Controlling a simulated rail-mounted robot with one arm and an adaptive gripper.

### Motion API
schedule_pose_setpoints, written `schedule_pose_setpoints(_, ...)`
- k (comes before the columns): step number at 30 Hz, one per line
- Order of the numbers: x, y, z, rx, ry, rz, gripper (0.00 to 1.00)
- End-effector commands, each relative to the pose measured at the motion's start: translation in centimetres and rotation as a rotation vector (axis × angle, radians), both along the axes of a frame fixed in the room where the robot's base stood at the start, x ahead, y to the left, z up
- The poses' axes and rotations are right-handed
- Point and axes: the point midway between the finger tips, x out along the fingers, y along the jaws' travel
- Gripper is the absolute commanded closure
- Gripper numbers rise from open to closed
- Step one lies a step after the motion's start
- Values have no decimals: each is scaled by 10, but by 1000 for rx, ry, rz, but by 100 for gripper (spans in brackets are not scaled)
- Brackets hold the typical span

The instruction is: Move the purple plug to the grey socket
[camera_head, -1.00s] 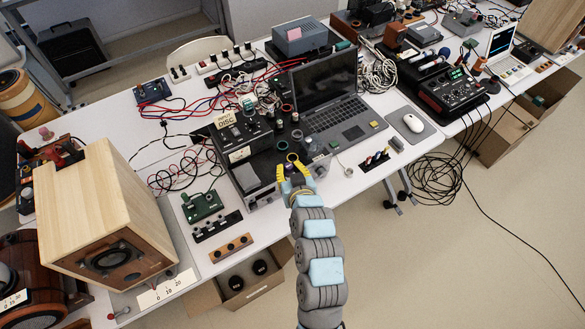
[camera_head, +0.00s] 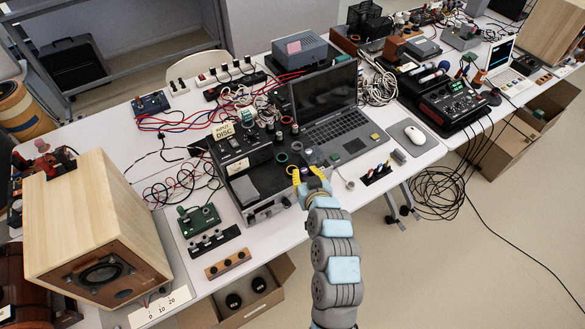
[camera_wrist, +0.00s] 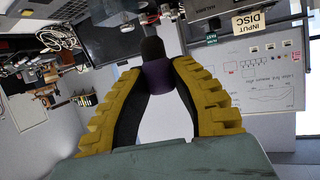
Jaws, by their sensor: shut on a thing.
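My gripper (camera_head: 308,175) is over the table's front edge, at the right front corner of the black device labelled INPUT DISC. In the wrist view, its yellow fingers (camera_wrist: 158,75) are closed on the purple plug (camera_wrist: 157,78). The plug has a dark, rounded end pointing away from the palm. The fingers hide part of its sides. In the head view the plug is too small to make out in the fingers. I cannot pick out the grey socket with certainty in either view.
The INPUT DISC device (camera_head: 245,150) stands left of my gripper. An open laptop (camera_head: 340,115) is behind it. A wooden speaker (camera_head: 95,225) stands far left. Red and black cables clutter the table.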

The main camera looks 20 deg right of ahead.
Motion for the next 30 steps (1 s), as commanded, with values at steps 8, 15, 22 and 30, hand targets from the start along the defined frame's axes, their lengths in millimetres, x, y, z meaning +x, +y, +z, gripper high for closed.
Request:
schedule_pose_setpoints(8, 38, -3, -17, 2, 4, 1, 100)
schedule_pose_setpoints(15, 68, -5, -30, 1, 4, 2, 100)
schedule_pose_setpoints(22, 87, -7, -54, 4, 6, 2, 100)
schedule_pose_setpoints(30, 105, -8, -76, 4, 4, 2, 100)
